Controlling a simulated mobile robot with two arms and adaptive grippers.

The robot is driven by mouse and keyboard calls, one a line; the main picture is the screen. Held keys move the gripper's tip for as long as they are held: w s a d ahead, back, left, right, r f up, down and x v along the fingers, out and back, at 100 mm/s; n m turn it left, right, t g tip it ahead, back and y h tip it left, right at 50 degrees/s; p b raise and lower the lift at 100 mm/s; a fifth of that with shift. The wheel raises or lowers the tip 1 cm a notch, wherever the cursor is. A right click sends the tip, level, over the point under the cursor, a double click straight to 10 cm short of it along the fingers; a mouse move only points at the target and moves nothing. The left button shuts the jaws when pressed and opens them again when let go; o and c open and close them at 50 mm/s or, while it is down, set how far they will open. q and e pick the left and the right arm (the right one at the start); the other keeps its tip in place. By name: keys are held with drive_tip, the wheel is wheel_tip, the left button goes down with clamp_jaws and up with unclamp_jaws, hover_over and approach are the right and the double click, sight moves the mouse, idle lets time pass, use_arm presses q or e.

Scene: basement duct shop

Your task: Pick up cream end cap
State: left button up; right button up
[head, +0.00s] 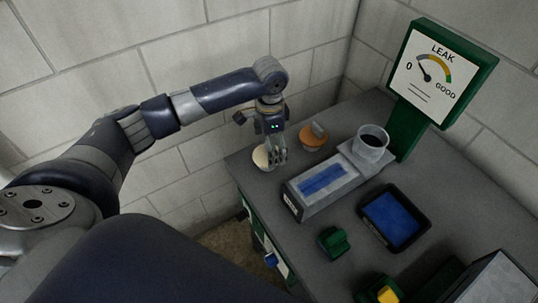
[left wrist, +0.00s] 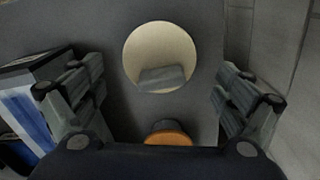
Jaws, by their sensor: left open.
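The cream end cap (head: 261,158) is a round disc near the table's left back corner. In the left wrist view the cream end cap (left wrist: 147,50) lies flat, with a grey raised tab (left wrist: 162,78) across its lower part. My left gripper (head: 276,158) is above and beside it, pointing down. Its two fingers (left wrist: 160,98) are spread wide in the left wrist view, with nothing between them and the cap just beyond. In the head view the fingers partly hide the cap. My right gripper is in neither view.
An orange cap (head: 312,137) with a grey tab is close to the right of my left gripper. A grey box with a blue panel (head: 318,184) and a cup (head: 371,143) stand nearby. A tablet (head: 394,217), green block (head: 333,242) and leak gauge sign (head: 438,68) are farther right.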

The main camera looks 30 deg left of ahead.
use_arm(q)
drive_tip(key=shift+f+p, duration=0.3)
drive_tip(key=shift+f, duration=0.1)
wheel_tip(320, 180, down, 4)
drive_tip(key=shift+s+r+p, duration=0.1)
drive_tip(key=shift+r+p, duration=0.15)
drive_tip(key=shift+p, duration=0.4)
drive_tip(key=shift+f, duration=0.45)
drive_tip(key=c, duration=1.2)
